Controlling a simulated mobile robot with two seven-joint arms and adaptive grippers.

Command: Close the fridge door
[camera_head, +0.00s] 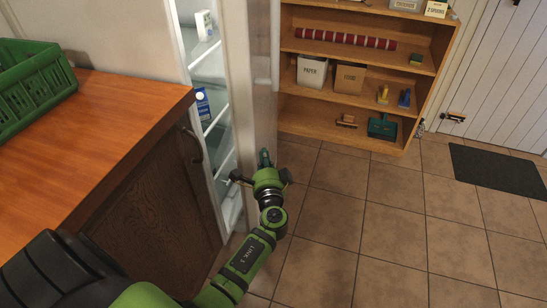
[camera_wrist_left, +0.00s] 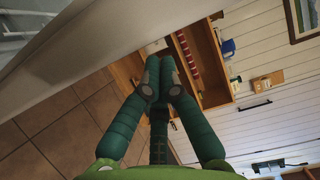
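The fridge (camera_head: 207,68) stands open behind the counter in the head view, with its shelves and cartons showing. Its pale door (camera_head: 262,70) is swung out and seen nearly edge-on. A pale panel, which looks like the door (camera_wrist_left: 90,55), slants across the upper left of the left wrist view. My left gripper (camera_head: 265,158) is low in front of the door; I cannot tell whether it touches it. In the left wrist view its green fingers (camera_wrist_left: 158,78) are drawn together with nothing between them. My right gripper is in neither view.
A wooden counter (camera_head: 90,125) with a green crate (camera_head: 32,85) is at the left. A wooden shelf unit (camera_head: 350,60) holding boxes and tools stands behind the door. The tiled floor (camera_head: 400,220) to the right is clear, except for a dark mat (camera_head: 500,170).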

